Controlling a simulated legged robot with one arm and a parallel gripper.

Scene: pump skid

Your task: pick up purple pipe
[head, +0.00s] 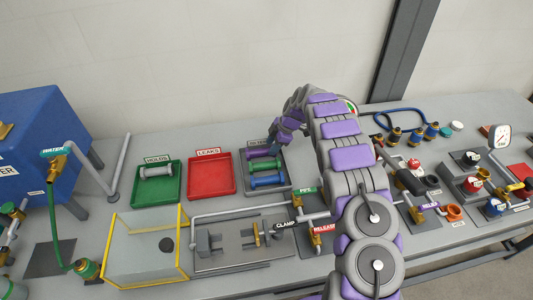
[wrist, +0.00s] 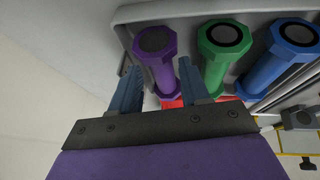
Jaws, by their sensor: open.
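The purple pipe (wrist: 157,55) has wide hex ends and lies in a grey tray, leftmost of three pipes in the wrist view. In the head view the purple pipe (head: 262,153) is at the back of the tray, partly hidden by my arm. My gripper (wrist: 160,85) is open, with its two blue fingers pointing toward the purple pipe. The pipe's body shows between the fingertips in the picture; I cannot tell whether they touch it. In the head view the gripper is at the tray's back, mostly hidden behind my arm's links.
A green pipe (wrist: 220,50) and a blue pipe (wrist: 285,55) lie close beside the purple one in the grey tray (head: 288,190). A red tray (head: 211,176) stands empty, and a green tray (head: 156,190) holds a grey pipe (head: 157,171). A clear yellow-edged tank (head: 130,250) stands in front.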

